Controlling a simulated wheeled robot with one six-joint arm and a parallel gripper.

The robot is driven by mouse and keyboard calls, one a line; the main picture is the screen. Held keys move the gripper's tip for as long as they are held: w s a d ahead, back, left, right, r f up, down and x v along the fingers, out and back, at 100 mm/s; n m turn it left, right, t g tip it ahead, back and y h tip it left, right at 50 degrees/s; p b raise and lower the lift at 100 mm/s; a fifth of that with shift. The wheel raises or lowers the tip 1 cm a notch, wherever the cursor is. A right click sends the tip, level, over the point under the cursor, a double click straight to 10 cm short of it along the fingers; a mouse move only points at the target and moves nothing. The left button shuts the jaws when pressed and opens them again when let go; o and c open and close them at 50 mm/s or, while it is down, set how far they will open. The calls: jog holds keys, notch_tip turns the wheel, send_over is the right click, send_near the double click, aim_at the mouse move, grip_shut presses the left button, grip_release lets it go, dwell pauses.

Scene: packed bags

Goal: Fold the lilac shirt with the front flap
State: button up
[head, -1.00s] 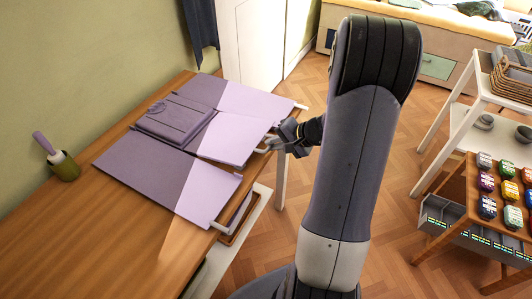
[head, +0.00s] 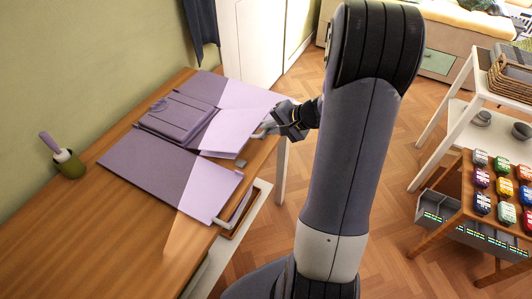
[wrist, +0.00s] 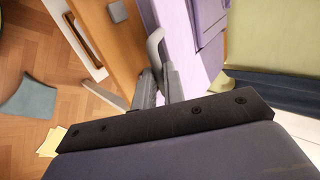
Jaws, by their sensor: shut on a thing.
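The lilac shirt (head: 182,112) lies folded into a narrow block on the middle of a purple folding board, collar at the back left. The board's front flap (head: 228,131) is hinged in front of the shirt, and its outer edge is tilted up off the table. My gripper (head: 264,131) is shut on the handle at this flap's outer edge. The near side flap (head: 165,178) and far side flap (head: 222,91) lie flat.
The wooden table (head: 130,220) is clear towards the near end. A green pot (head: 69,165) with a purple-handled tool stands by the wall. A side flap's handle (head: 235,208) sticks out past the table's front edge. A rack of coloured items (head: 495,185) stands at the right.

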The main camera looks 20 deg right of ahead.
jog(key=r+p, duration=0.1)
jog(key=w+a+r+p, duration=0.1)
jog(key=r, duration=0.1)
jog(key=w+r+p, duration=0.1)
jog(key=r, duration=0.1)
jog(key=shift+a, duration=0.3)
jog(key=shift+o, duration=0.2)
jog(key=r, duration=0.1)
jog(key=w+a+r+p, duration=0.1)
jog(key=w+r+p, duration=0.1)
jog(key=r, duration=0.1)
jog(key=shift+a, duration=0.35)
jog(key=shift+w+a+r+p, duration=0.25)
jog(key=shift+w+r+p, duration=0.1)
jog(key=shift+w+p, duration=0.1)
jog(key=shift+c, duration=0.2)
